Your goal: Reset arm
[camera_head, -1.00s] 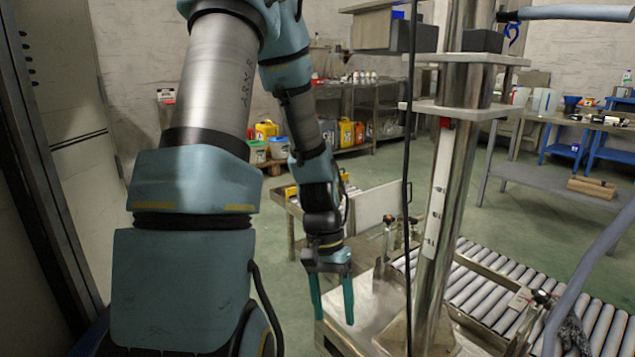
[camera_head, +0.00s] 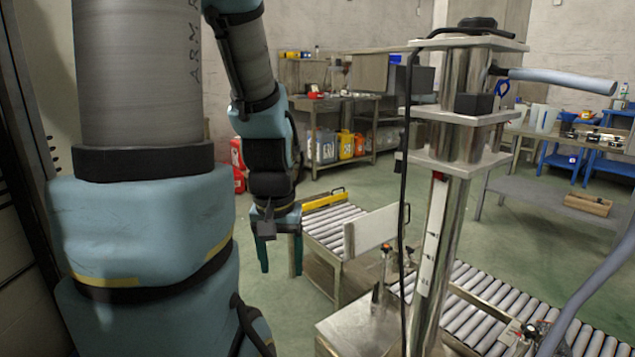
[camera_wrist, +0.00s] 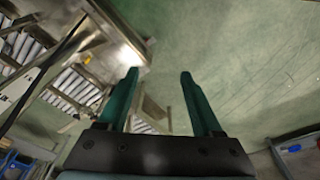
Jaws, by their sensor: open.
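My gripper (camera_head: 281,254) hangs from my blue and grey arm, left of the picture's middle in the head view, with its green fingers pointing down. It is open and empty; the wrist view shows its two green fingers (camera_wrist: 160,75) spread apart with green floor between and beyond them. In the head view the gripper appears in front of the near end of a roller conveyor (camera_head: 326,231), and no contact shows.
A steel column machine (camera_head: 438,230) stands right of my gripper, on a metal table (camera_head: 350,325). A second roller conveyor (camera_head: 500,305) runs to its right. Shelves with containers (camera_head: 345,105) stand behind. A workbench (camera_head: 545,190) is at the right. Green floor lies open between.

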